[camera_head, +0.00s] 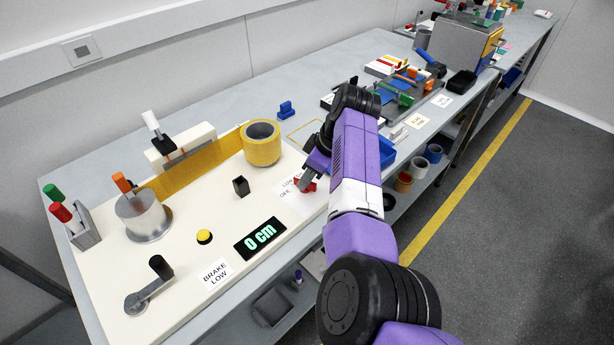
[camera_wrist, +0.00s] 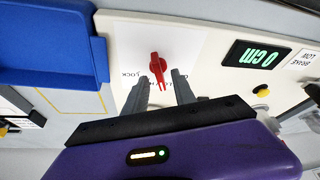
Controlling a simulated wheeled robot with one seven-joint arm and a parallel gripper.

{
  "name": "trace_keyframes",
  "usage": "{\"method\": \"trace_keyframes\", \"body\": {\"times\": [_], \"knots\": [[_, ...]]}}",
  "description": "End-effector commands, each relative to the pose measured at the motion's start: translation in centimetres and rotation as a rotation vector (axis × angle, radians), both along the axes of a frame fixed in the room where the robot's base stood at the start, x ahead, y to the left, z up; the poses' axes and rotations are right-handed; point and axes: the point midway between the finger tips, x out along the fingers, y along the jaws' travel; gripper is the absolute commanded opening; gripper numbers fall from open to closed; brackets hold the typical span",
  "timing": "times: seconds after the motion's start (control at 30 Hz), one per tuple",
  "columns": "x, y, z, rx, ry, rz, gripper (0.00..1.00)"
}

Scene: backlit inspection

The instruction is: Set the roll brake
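The red brake knob (camera_wrist: 158,67) sits on a white label plate; in the wrist view the word LOCK shows beside it. In the head view the knob (camera_head: 309,184) is partly hidden by my gripper, and LOW and OFF can be read on the plate (camera_head: 287,193). My gripper (camera_wrist: 160,76) is open, its two fingertips apart with the lower end of the knob showing between them. I cannot tell whether they touch it. A sign (camera_head: 215,274) on the board reads BRAKE LOW.
A yellow tape roll (camera_head: 263,148) feeds a strip to a metal drum (camera_head: 144,216). A display (camera_head: 260,239) reads 0 cm. A black post (camera_head: 240,186), yellow button (camera_head: 204,237) and crank (camera_head: 149,288) stand on the board. A blue bin (camera_wrist: 50,45) is beside the knob plate.

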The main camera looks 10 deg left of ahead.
Motion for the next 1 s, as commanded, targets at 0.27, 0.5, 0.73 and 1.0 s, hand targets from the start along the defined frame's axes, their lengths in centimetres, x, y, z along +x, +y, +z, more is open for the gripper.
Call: {"method": "trace_keyframes", "body": {"times": [0.27,0.5,0.73,1.0], "knots": [[0.13,0.37,-1.06,0.000,-0.001,0.000,0.32],[0.14,0.36,-1.04,0.000,-0.001,0.000,0.16],[0.13,0.37,-1.03,0.000,-0.001,0.000,0.00],[0.08,0.39,-0.92,-0.001,-0.001,-0.026,0.00]]}}
